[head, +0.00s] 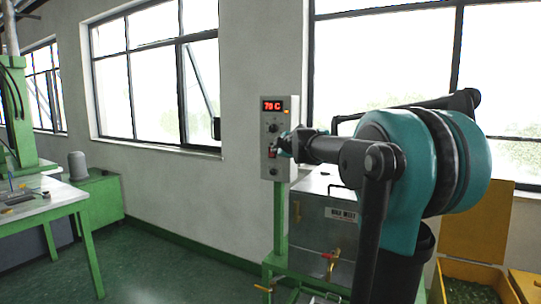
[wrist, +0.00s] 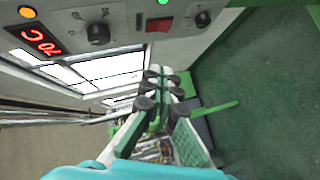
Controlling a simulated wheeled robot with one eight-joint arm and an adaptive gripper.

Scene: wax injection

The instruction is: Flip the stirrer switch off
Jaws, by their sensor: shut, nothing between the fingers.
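The grey control box (head: 282,108) stands on a green post by the wall and has a red "70 C" display. In the wrist view its panel crosses the top, with a red and black switch (wrist: 160,23) between two black knobs; a green light is lit above the switch. I cannot tell which way the switch is tilted, nor read any label on it. My gripper (wrist: 160,75) is shut and empty, with its fingertips pointing at the panel just below the switch in the picture. In the head view my gripper (head: 284,146) is at the box front, partly covering the controls.
A metal wax melt tank (head: 325,235) with red-handled valves stands right of the post. A yellow bin (head: 475,243) is at the right. A table (head: 50,203) and a green cabinet (head: 100,197) are at the left. The green floor between is clear.

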